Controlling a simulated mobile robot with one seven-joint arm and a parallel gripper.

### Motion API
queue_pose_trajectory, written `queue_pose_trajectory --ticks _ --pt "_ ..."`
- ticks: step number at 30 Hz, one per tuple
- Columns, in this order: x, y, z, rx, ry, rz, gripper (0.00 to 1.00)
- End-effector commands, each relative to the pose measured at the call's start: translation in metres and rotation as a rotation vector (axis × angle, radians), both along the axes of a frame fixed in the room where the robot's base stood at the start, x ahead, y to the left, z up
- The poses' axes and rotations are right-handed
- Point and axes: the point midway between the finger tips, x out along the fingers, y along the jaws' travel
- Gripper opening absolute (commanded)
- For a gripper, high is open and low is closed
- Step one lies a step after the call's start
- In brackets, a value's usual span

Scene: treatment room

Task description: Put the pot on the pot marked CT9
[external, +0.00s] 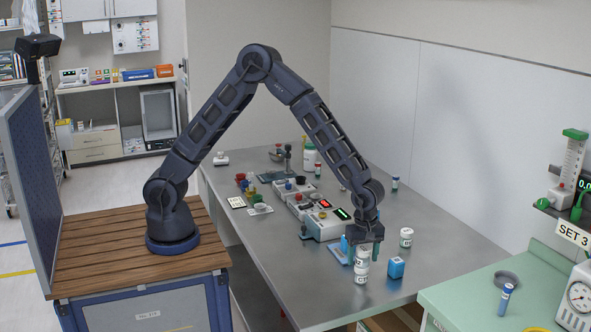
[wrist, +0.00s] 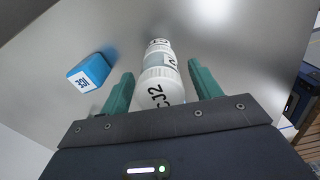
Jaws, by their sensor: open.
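Two white pots stand one on the other below my gripper in the external view. The upper pot (external: 362,254) carries the mark CJ2 on its lid, readable in the wrist view (wrist: 157,92). The lower pot (external: 361,275) has a label that seems to begin with CT; it also shows in the wrist view (wrist: 158,43), partly hidden by the upper pot. My gripper (external: 363,244) is open, its teal fingers on either side of the upper pot with gaps visible in the wrist view (wrist: 161,80). The stack looks upright.
A blue ICE cube (external: 396,267) stands right of the stack. A blue item (external: 340,250) and devices with lit displays (external: 326,222) are to the left. The steel table (external: 440,235) is clear at right.

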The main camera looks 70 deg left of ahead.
Motion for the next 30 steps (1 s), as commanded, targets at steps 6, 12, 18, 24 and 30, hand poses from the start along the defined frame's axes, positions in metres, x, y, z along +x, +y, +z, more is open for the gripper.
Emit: queue_pose_trajectory --ticks 6,12,18,24,30 --pt "0.0 0.0 0.006 0.0 -0.001 0.0 0.63" --pt "0.001 0.0 0.037 -0.002 -0.004 0.001 0.63" --pt "0.0 -0.001 0.076 -0.001 -0.003 -0.001 0.63" --pt "0.001 0.0 0.107 0.0 -0.002 0.0 0.63" --pt "0.0 0.001 0.122 0.0 -0.001 -0.002 0.63"
